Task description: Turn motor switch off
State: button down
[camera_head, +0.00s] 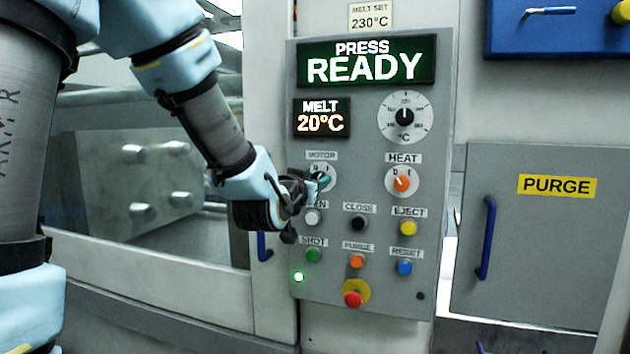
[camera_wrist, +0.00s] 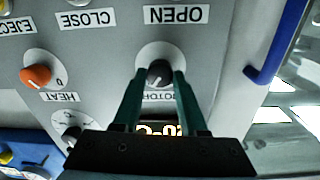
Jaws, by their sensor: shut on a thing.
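The motor switch (camera_head: 328,169) is a dark knob on a round white plate under the MOTOR label, at the upper left of the grey control panel. In the wrist view, which is upside down, the knob of the motor switch (camera_wrist: 159,68) sits between the two green fingers. My gripper (camera_head: 322,181) is at the panel and shut on this knob; its fingers also show in the wrist view (camera_wrist: 160,76). The fingers and wrist hide part of the dial in the head view. I cannot clearly tell which mark the knob points to.
The orange HEAT knob (camera_head: 401,183) is to the right. Several push buttons lie below, with a red emergency button (camera_head: 353,298) at the bottom. A green lamp (camera_head: 298,276) is lit. The display (camera_head: 366,62) reads PRESS READY. A blue handle (camera_wrist: 278,40) stands near the panel edge.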

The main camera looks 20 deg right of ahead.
jog(key=shift+b, duration=0.3)
jog(key=shift+f+n+b, duration=0.15)
jog(key=shift+n+b, duration=4.45)
jog(key=shift+n, duration=2.4)
jog(key=shift+c, duration=2.2)
grip_release()
